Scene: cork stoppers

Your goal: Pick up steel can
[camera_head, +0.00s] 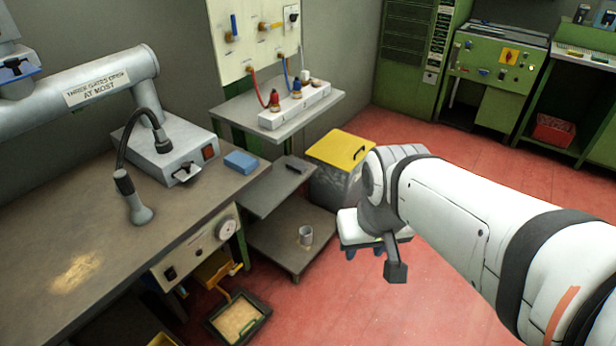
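A small grey metal can (306,236) stands upright on the lower shelf of a low dark stand, left of the picture's middle right. My gripper (365,250) is at the end of my white arm, to the right of the can and apart from it. Its dark fingertips point downward and are small and partly hidden by the gripper body, so I cannot tell whether they are open or shut. Nothing shows hanging from it.
The low stand (270,252) has an upper shelf (268,190) above and behind the can. A yellow-lidded bin (340,149) stands behind my gripper. A workbench (60,225) fills the left. A sand tray (238,318) is on the red floor, which is open at right.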

